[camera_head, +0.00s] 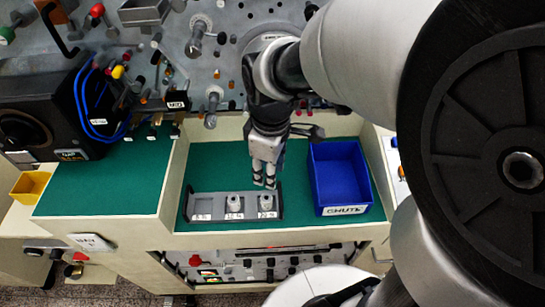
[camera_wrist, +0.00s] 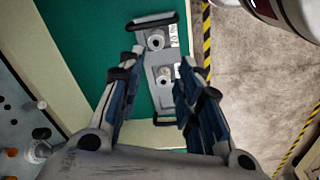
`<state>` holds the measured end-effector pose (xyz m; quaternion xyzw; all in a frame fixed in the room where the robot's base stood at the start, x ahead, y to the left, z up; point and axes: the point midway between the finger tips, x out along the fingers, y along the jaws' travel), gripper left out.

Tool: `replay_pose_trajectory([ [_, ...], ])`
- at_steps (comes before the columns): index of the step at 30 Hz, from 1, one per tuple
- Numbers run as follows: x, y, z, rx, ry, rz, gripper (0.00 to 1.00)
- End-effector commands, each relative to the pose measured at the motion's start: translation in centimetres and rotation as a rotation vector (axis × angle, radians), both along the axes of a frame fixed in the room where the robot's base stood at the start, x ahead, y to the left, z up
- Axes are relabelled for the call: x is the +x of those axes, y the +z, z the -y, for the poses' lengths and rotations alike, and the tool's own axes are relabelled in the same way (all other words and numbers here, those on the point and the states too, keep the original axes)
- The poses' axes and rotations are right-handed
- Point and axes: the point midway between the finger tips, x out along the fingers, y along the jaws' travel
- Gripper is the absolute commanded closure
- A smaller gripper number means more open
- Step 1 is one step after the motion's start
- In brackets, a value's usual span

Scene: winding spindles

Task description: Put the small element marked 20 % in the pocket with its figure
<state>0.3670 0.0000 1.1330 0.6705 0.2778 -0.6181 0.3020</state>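A grey tray (camera_head: 209,202) with three labelled pockets stands on the green surface. Its right pocket is labelled 20 %; the other labels are too small to read surely. A small pale element (camera_head: 265,203) stands upright in the right pocket, and another (camera_head: 234,201) in the middle pocket. The left pocket looks empty. The wrist view shows the element at the 20 % label (camera_wrist: 156,40) and the middle one (camera_wrist: 163,76). I cannot read marks on the elements. My gripper (camera_head: 264,186) is open above the tray's right part, its fingers (camera_wrist: 160,60) apart, with nothing seen held.
A blue bin (camera_head: 341,178) labelled CHUTE stands right of the tray. Pale walls (camera_head: 172,178) border the green recess. A black speaker-like box (camera_head: 38,115) and a yellow box (camera_head: 29,187) are at the left. A panel of spindles (camera_head: 230,65) rises behind.

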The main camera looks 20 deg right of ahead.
Motion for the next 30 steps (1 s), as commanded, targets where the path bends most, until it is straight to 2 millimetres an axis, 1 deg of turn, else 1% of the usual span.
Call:
replay_pose_trajectory([
  [1, -1.4, 1.9, 0.0, 0.009, -0.086, 0.046, 0.67],
  [3, -3.4, 3.8, 0.0, 0.029, -0.222, 0.099, 0.67],
  [6, -6.4, 5.8, 0.1, 0.069, -0.413, 0.170, 0.67],
  [9, -8.9, 7.0, 0.1, 0.116, -0.577, 0.229, 0.67],
  [12, -10.8, 7.5, 0.1, 0.158, -0.703, 0.271, 0.67],
  [15, -11.9, 7.7, 0.1, 0.188, -0.783, 0.296, 0.67],
  [18, -12.4, 7.8, 0.1, 0.202, -0.821, 0.306, 0.67],
  [30, -12.5, 7.8, 0.1, 0.204, -0.828, 0.306, 0.67],
])
